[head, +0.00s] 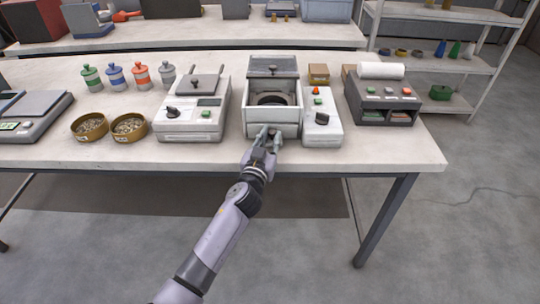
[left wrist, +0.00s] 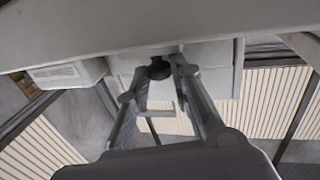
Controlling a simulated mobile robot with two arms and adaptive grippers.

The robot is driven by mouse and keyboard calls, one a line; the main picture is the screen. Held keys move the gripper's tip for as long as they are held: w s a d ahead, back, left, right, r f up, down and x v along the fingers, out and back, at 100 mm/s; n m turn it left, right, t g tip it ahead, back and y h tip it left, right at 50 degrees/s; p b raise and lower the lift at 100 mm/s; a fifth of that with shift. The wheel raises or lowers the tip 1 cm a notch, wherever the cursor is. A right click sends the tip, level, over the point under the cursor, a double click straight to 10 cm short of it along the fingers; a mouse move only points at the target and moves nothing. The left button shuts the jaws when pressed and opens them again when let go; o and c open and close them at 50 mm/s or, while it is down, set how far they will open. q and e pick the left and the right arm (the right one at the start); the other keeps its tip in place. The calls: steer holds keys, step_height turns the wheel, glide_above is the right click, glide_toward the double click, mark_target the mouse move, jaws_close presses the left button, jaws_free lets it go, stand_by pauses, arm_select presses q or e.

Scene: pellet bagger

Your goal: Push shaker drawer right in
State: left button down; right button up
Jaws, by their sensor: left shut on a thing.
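The shaker drawer (head: 272,115) is a pale open-topped box pulled out at the front of the shaker (head: 272,68), with a dark round opening inside. My left gripper (head: 265,135) is at the middle of the drawer's front. In the left wrist view my left gripper (left wrist: 158,80) is shut on a dark round knob (left wrist: 159,69) on the drawer front. Its fingers partly hide the knob and the lower drawer front. My right gripper is in neither view.
The control box (head: 321,115) with a black knob and red button stands right beside the drawer. A white device (head: 195,110) with a lid stands to the left, with two brown bowls of pellets (head: 128,127) beyond it. A grey machine (head: 382,98) stands to the right. The table's front edge is clear.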

arm_select(q)
steer(key=shift+r, duration=0.1)
steer(key=shift+w, duration=0.1)
steer(key=c, duration=1.4)
jaws_free()
steer(key=shift+w, duration=0.15)
steer(key=shift+s, duration=0.2)
steer(key=v, duration=1.1)
steer(key=shift+s+a, duration=0.15)
steer(key=shift+s, duration=0.25)
